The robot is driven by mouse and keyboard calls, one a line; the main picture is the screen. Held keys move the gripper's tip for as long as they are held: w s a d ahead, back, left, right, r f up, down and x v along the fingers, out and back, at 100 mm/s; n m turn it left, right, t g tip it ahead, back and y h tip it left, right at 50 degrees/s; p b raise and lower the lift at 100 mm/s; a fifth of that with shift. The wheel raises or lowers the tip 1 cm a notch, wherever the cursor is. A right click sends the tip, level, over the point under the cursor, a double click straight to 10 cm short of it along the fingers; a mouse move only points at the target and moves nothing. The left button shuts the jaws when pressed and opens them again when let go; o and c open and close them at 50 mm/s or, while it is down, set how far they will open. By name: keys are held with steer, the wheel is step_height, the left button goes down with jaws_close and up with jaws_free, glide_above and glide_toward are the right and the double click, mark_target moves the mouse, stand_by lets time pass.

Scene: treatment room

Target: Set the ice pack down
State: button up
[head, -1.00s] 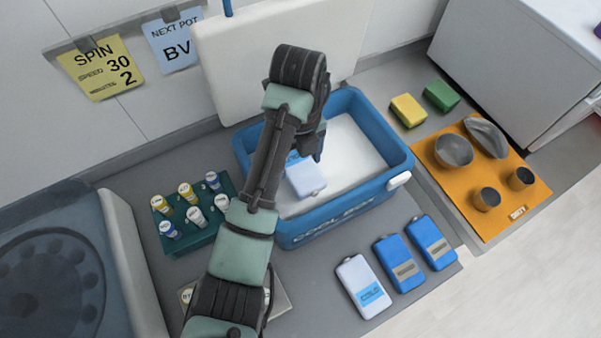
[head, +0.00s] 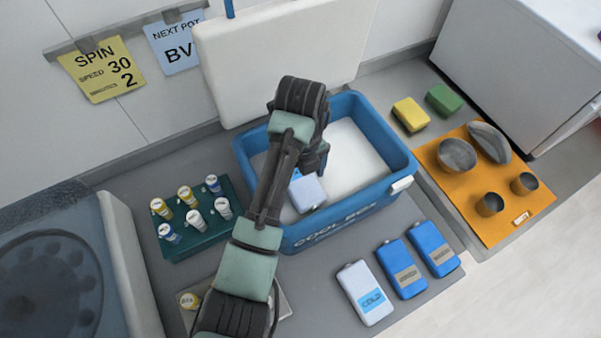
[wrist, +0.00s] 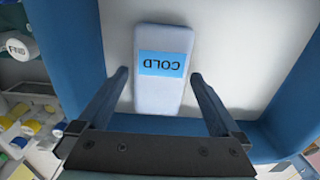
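The ice pack (head: 308,194) is pale blue-white with a bright blue COLD label. It is inside the blue cool box (head: 402,172), near the left of its white interior. In the wrist view the ice pack (wrist: 163,98) extends forward between the fingertips, label facing the camera. My wrist hides part of the pack in the head view, and I cannot tell whether its underside touches the box floor.
The box's white lid (head: 285,50) stands upright behind it. A teal vial rack (head: 190,243) is at left. Another COLD pack (head: 365,293) and two blue packs (head: 403,268) (head: 433,248) lie in front. An orange mat (head: 475,215) with metal bowls and cups is at right. The box's right side is free.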

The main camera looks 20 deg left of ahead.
step_height(320, 180, up, 12)
steer(key=p, duration=0.7)
steer(key=shift+r, duration=0.2)
steer(key=w+d+r+n+t, duration=0.3)
steer(key=w+d+r+t, duration=0.1)
steer(key=w+r, duration=0.25)
steer(key=w+d+r+n+t, duration=0.3)
steer(key=w+d+r+t, duration=0.1)
steer(key=w+r, duration=0.25)
steer(key=w+d+r+n+t+h, duration=0.1)
steer(key=d+r+n+t, duration=0.15)
steer(key=r, duration=0.45)
steer(key=d+r+n+t, duration=0.2)
steer(key=r+t, duration=0.1)
steer(key=r, duration=0.3)
steer(key=s+d+r+n+t, duration=0.1)
steer(key=s+r+n+t, duration=0.25)
steer(key=r, duration=0.55)
steer(key=s+d+r+n+t, duration=0.2)
steer(key=s+r+n+t, duration=0.15)
steer(key=r, duration=0.65)
steer(key=s+a+r+n+t+y, duration=0.1)
steer(key=s+r+n+t, duration=0.6)
steer(key=s+r, duration=0.4)
steer(key=shift+s+r+n, duration=0.15)
steer(key=shift+s+n, duration=0.15)
steer(key=shift+n, duration=0.25)
